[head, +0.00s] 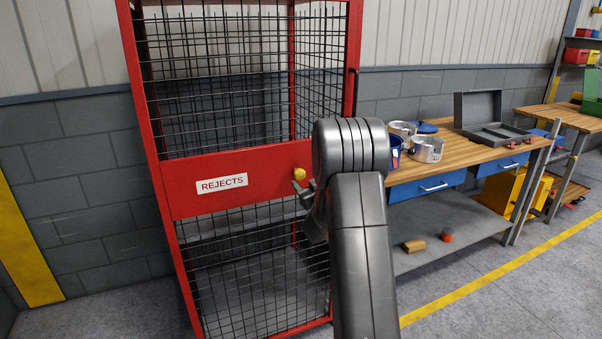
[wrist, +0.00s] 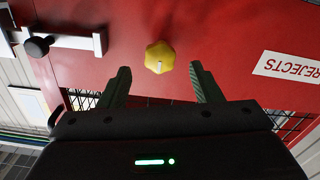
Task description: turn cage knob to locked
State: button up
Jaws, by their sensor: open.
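The red mesh cage (head: 180,190) stands at the centre left, with a white REJECTS label on its solid red band. The yellow cage knob (head: 300,174) sits on that band, right of the label. In the wrist view the knob (wrist: 159,57) is a lobed yellow disc with a pale mark on its face. My gripper (head: 304,190) is just below the knob in the head view, partly hidden by my arm. In the wrist view my gripper (wrist: 160,78) is open, its two fingers spread to either side of the knob and apart from it, with nothing between them.
A bolt with a black ball handle (wrist: 38,46) is on the red panel in the wrist view. A wooden workbench (head: 455,158) with blue drawers, metal parts and a grey case stands right of the cage. The floor ahead of the bench is mostly clear.

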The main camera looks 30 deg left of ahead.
aim_at(301, 176)
jog(key=x, duration=0.5)
jog(key=shift+w+a+p, duration=0.25)
jog(key=shift+p, duration=0.15)
jog(key=c, duration=1)
